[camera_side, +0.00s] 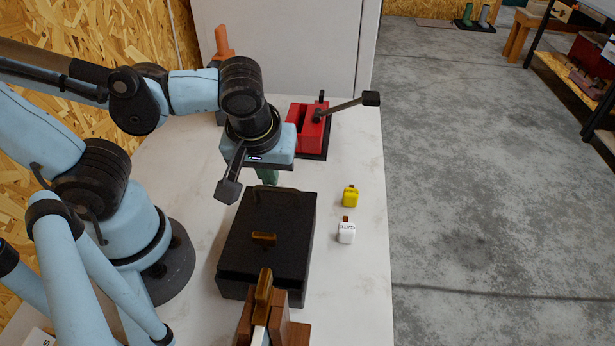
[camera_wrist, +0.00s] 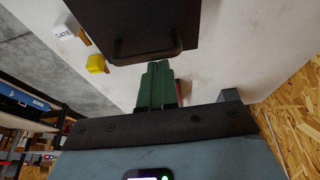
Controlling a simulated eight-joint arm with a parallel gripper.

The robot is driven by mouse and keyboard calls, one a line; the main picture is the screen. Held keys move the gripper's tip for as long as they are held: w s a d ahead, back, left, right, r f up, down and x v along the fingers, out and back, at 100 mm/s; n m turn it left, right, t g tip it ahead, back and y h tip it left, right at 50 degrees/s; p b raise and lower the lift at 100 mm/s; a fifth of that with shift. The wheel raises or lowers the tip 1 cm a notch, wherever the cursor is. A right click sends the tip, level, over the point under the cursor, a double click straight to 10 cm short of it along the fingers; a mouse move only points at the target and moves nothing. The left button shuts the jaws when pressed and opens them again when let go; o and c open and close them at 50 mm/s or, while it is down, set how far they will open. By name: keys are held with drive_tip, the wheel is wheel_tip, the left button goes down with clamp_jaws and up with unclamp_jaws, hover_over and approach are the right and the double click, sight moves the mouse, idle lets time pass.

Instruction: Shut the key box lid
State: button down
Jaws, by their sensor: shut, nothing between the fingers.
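The black key box (camera_side: 262,285) stands on the pale bench. Its dark lid (camera_side: 285,220) looks to lie flat across the top; I cannot tell whether a small gap remains. A brass-coloured piece (camera_side: 263,238) sits on the lid. In the wrist view the lid (camera_wrist: 145,20) shows a dark bar handle (camera_wrist: 148,52) at its near edge. My gripper (camera_side: 267,177) has green fingers, shut and empty, just beyond the lid's far edge in the side view. The fingers also show in the wrist view (camera_wrist: 157,82), close to the handle; contact is unclear.
A yellow tag (camera_side: 350,195) and a white tag marked GATE (camera_side: 346,231) stand right of the box. A red vise-like device (camera_side: 300,116) with a lever is behind my gripper. A wooden block (camera_side: 297,334) stands in front. The right bench strip is otherwise clear.

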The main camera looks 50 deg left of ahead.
drive_tip(key=shift+s+d, duration=0.8)
drive_tip(key=shift+s, duration=0.05)
drive_tip(key=shift+w+a, duration=0.1)
drive_tip(key=shift+w+a+r, duration=0.1)
drive_tip(key=shift+w+a, duration=0.3)
drive_tip(key=shift+a, duration=0.05)
drive_tip(key=shift+w+a+r, duration=0.2)
drive_tip(key=shift+w+a, duration=0.3)
drive_tip(key=shift+w, duration=0.05)
drive_tip(key=shift+w+a+r, duration=0.2)
drive_tip(key=shift+w+a, duration=0.3)
drive_tip(key=v, duration=1)
drive_tip(key=w+a+f+m+t+h, duration=0.2)
drive_tip(key=w+a+f+m+t, duration=0.2)
drive_tip(key=m, duration=0.5)
drive_tip(key=shift+w+a+f+h, duration=0.4)
drive_tip(key=shift+w+a+f, duration=0.65)
drive_tip(key=shift+w, duration=0.7)
